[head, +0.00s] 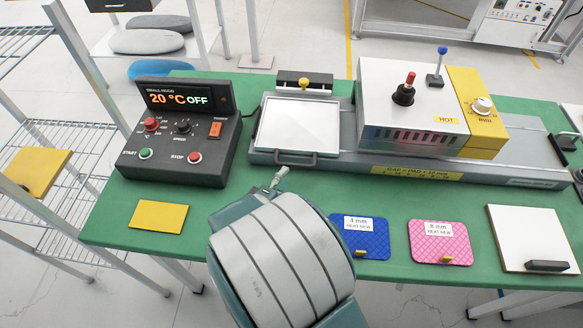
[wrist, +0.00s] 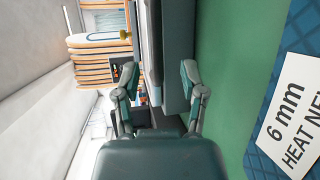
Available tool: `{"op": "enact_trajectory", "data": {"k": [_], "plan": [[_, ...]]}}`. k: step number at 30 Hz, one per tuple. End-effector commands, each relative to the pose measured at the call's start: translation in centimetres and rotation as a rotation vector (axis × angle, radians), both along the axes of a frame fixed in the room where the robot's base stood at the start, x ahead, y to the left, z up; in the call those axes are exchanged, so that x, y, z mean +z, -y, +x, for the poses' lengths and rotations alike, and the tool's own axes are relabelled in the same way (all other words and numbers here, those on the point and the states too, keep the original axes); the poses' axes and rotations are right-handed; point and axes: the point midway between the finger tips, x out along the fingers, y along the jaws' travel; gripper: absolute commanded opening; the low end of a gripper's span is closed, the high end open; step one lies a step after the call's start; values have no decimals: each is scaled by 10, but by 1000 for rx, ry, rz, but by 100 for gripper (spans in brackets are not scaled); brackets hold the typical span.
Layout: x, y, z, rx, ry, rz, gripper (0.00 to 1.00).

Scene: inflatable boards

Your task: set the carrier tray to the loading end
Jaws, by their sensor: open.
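The carrier tray (head: 297,127) is a pale, flat square tray with a raised rim and a dark front handle (head: 291,158). In the head view it lies at the left end of the grey rail bed (head: 350,168), left of the white and yellow press head (head: 412,105). My gripper (head: 276,180) reaches up just below the handle, seemingly apart from it. My arm hides most of it. The tray is not clear there.
A control box (head: 180,145) reading 20 °C OFF stands left of the bed. A yellow pad (head: 158,216) lies at front left. A blue pad (head: 360,244), a pink pad (head: 440,250) and a white board (head: 533,230) lie along the front of the green table (head: 400,200).

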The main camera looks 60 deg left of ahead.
Motion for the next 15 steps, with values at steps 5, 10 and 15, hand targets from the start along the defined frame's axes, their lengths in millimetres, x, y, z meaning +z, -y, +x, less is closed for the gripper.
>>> {"op": "enact_trajectory", "data": {"k": [5,10,15], "plan": [[6,15,-33,4,-1,-2,54],[9,25,-49,3,-1,-2,54],[10,27,-53,1,-1,-3,54]]}}
